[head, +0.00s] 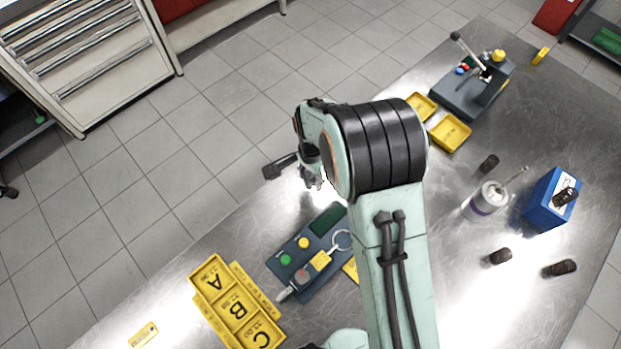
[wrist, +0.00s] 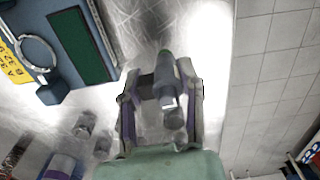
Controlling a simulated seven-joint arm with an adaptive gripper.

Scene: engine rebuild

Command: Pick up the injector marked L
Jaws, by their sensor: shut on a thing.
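My gripper (head: 313,182) is low near the table's far edge, partly hidden behind my arm in the head view.
A dark panel (head: 292,250) with buttons and a ring lies nearby. Yellow trays (head: 237,308) marked A, B, C are at lower left.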

